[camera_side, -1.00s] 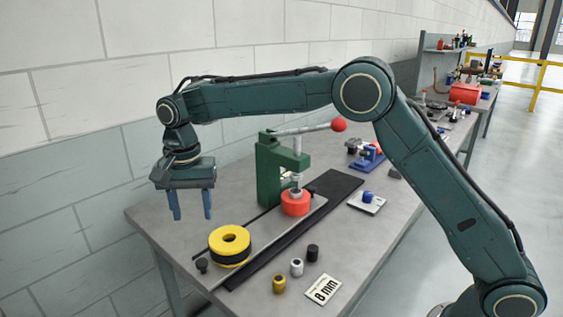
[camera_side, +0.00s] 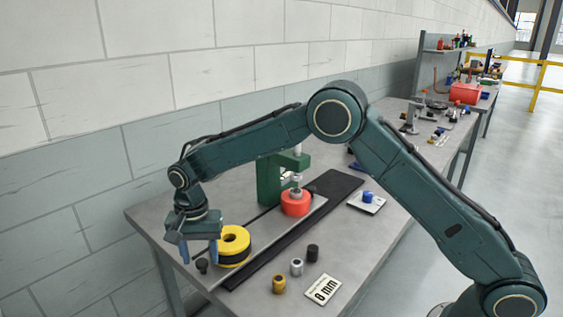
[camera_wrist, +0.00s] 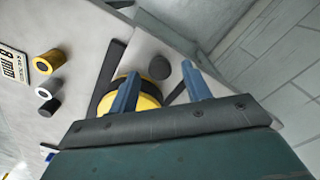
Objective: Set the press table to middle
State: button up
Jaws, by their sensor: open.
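The green press (camera_side: 268,182) stands at the middle of the bench, partly behind my arm. In front of it a narrow grey sliding table (camera_side: 265,228) lies beside a black strip (camera_side: 335,185). A red ring-shaped block (camera_side: 296,203) sits on it under the press ram, and a yellow and black ring (camera_side: 233,246) sits toward its near left end. A small dark knob (camera_side: 202,266) stands at that end. My gripper (camera_side: 199,253) is open and empty, pointing down just above the knob. In the wrist view the knob (camera_wrist: 159,69) appears between the fingertips; contact cannot be told.
Gold (camera_side: 279,285), silver (camera_side: 296,267) and black (camera_side: 313,253) bushings stand on the front of the bench beside an "8 mm" card (camera_side: 323,290). A white plate with a blue knob (camera_side: 367,199) lies to the right. The wall runs along the back.

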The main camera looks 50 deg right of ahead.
aim_at(243, 229)
jog(key=shift+f, duration=0.6)
grip_shut()
jog(key=d, duration=1.3)
jog(key=shift+r, duration=0.1)
grip_release()
jog(key=shift+r, duration=0.1)
